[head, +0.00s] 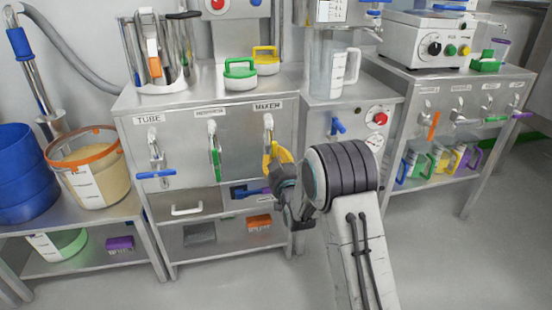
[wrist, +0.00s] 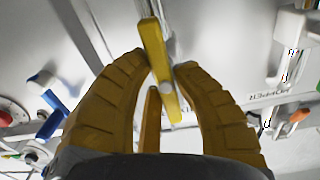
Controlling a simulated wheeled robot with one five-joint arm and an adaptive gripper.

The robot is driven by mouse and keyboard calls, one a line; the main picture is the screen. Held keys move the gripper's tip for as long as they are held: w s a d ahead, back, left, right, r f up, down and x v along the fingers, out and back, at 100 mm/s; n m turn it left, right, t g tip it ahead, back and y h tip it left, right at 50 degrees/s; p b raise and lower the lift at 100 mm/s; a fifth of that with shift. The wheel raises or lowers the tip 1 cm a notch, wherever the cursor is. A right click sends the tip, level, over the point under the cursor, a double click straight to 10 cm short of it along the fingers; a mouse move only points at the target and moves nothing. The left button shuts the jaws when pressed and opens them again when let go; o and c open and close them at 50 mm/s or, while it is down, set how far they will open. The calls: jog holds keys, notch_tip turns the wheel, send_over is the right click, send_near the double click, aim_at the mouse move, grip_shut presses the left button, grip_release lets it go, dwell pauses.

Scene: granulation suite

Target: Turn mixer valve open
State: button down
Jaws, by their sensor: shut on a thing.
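The mixer valve (head: 268,123) is on the front panel of the middle steel cabinet, under the MIXER label. Its yellow handle (wrist: 154,45) stands between my two ribbed, yellow-brown fingers in the wrist view and looks slightly tilted there. My gripper (wrist: 162,64) is shut on this handle, with the fingertips at its sides. In the head view my gripper (head: 275,152) reaches the valve from the lower right. The yellow fingers and handle overlap there, so the handle's exact angle is hard to tell.
Left of it are a green-handled valve (head: 214,150) and the blue-handled TUBE valve (head: 156,172). On the right panel are a blue handle (head: 338,126) and a red knob (head: 380,118). A jug (head: 336,75) stands above. The floor (head: 440,255) at right is clear.

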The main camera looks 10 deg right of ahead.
dwell(0.3)
jog(key=c, duration=0.9)
grip_release()
jog(key=shift+s, duration=6)
